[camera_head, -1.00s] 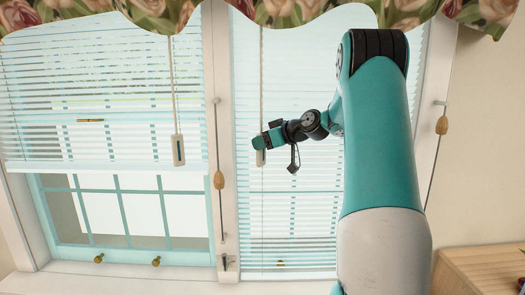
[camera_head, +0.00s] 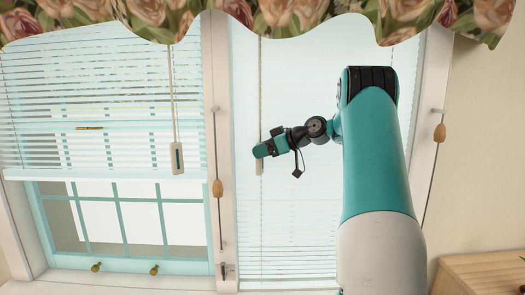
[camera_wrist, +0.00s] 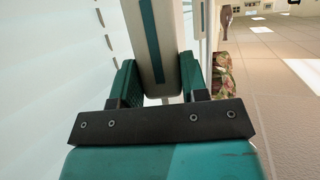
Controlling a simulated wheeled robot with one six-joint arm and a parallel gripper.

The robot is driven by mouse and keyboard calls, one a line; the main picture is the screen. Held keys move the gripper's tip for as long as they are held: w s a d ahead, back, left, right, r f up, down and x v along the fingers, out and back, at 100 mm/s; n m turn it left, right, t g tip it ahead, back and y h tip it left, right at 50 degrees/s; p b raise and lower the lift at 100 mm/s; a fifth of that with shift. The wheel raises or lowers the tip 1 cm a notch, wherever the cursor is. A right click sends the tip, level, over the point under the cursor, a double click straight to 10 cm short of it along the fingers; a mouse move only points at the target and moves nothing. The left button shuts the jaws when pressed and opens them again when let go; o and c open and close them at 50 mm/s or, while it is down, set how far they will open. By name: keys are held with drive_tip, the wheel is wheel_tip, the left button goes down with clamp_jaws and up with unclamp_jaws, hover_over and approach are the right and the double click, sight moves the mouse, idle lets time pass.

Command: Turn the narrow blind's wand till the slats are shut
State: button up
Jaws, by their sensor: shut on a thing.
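The narrow blind (camera_head: 300,95) hangs in the right window, partly hidden behind my arm. Its slats look like an almost unbroken pale sheet, with faint lines low down and no window bars showing through. Its wand (camera_head: 260,80) hangs along the blind's left side and ends in a pale handle (camera_head: 259,168). My gripper (camera_head: 260,151) is at that handle. In the wrist view, the beige handle with a dark teal stripe (camera_wrist: 151,40) stands between the two teal fingers of my gripper (camera_wrist: 157,85), which are shut on it. The slats (camera_wrist: 70,60) lie close on the left.
A wider blind (camera_head: 90,110) with open slats hangs on the left, with its own wand handle (camera_head: 177,158). A floral valance (camera_head: 270,15) runs above. A wooden surface (camera_head: 480,273) is at lower right.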

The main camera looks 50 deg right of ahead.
drive_tip(key=o, duration=0.9)
